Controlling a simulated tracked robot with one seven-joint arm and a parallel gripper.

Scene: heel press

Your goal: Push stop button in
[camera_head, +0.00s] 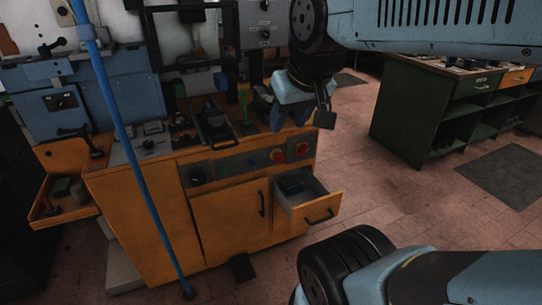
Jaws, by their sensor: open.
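A dark control panel runs along the front of an orange machine bench (150,225). Two red controls sit at its right part: a red button (278,157) and, further right, a red control on a yellowish backing (303,149). I cannot tell from their small size which is the stop button, or whether either is pressed in. My gripper (291,121) hangs above the panel's right end, with its jaws open and empty. It looks apart from both red controls, though its exact depth is hard to judge.
A green button (225,169) and a blue button (251,162) sit left of the red ones. An open drawer (321,208) juts out below the panel. A blue pole (133,160) stands in front at left. A green cabinet (398,130) stands at right, with clear floor between.

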